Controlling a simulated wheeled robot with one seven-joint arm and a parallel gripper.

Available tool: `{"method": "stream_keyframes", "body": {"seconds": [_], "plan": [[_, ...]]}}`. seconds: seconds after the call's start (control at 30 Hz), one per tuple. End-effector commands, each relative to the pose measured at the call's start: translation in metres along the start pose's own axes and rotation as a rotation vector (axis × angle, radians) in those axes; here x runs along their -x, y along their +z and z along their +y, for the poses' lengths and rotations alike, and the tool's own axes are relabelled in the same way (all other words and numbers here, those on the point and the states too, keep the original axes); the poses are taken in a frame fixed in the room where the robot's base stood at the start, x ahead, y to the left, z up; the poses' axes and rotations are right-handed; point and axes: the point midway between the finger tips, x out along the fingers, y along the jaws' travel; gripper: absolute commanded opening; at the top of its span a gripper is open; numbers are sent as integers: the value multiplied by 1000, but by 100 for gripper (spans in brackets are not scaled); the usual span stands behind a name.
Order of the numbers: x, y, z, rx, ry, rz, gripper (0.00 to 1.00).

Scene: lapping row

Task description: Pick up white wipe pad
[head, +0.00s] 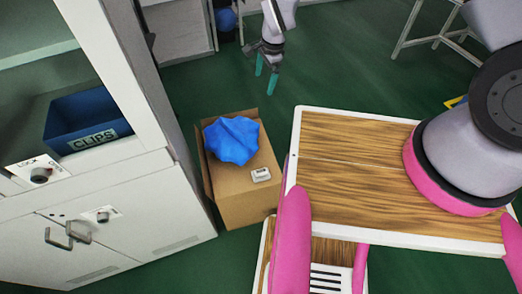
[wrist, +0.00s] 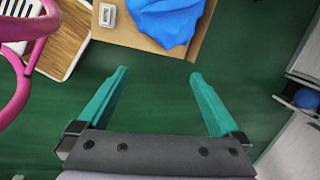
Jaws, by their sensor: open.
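A small white block-like item with a greyish face (head: 261,175) lies on the cardboard box, beside a crumpled blue cloth or bag; it is the only small white thing I see that could be the wipe pad. It also shows at the top left of the wrist view (wrist: 107,14). My gripper (head: 266,80) is open and empty, its teal fingers pointing down, beyond the box in the head view. In the wrist view the spread fingers (wrist: 158,74) have only green floor between them, apart from the box.
The cardboard box (head: 245,208) holds the blue crumpled thing (head: 232,140). A wood-topped table (head: 350,180) with a white rim stands right of it. A grey cabinet (head: 135,215) with a blue CLIPS bin (head: 85,113) stands left. Green floor (head: 335,70) is clear beyond.

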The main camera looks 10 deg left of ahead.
Motion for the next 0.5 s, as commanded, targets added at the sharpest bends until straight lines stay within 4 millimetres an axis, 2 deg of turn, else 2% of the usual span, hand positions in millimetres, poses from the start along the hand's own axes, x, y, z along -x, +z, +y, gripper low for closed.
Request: {"method": "stream_keyframes", "body": {"seconds": [0.03, 0.1, 0.3, 0.4, 0.5], "plan": [[-31, 11, 16, -13, 27, 6, 100], [-67, 22, 34, -41, 51, 16, 100], [-159, 45, 99, -113, 107, 57, 100], [-192, 50, 128, -141, 124, 76, 100], [-214, 52, 150, -161, 135, 92, 100]]}}
